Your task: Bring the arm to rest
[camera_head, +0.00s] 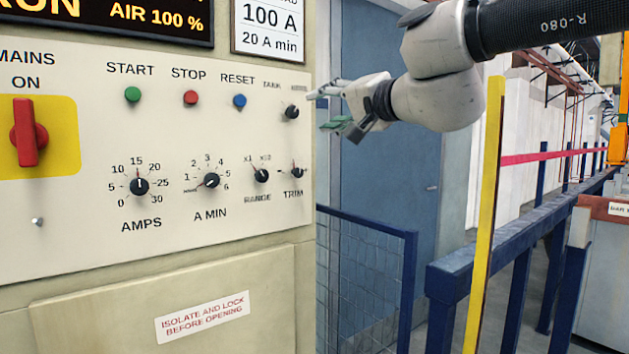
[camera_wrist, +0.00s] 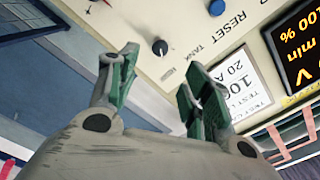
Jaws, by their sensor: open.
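My gripper (camera_head: 326,108) is at the right edge of the control panel (camera_head: 75,215), just right of the upper black knob (camera_head: 292,112). Its fingers are spread and nothing is between them. In the wrist view my gripper (camera_wrist: 160,72) shows two green-padded fingers apart, with the black knob (camera_wrist: 160,47) beyond the gap. Whether a fingertip touches the panel cannot be told. My arm reaches in from the upper right.
The panel carries a red mains switch (camera_head: 28,132), several buttons and dials. A blue door (camera_head: 385,190) stands behind the gripper. A blue mesh gate (camera_head: 365,275), a yellow post (camera_head: 485,215) and a blue rail (camera_head: 510,245) stand below and right.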

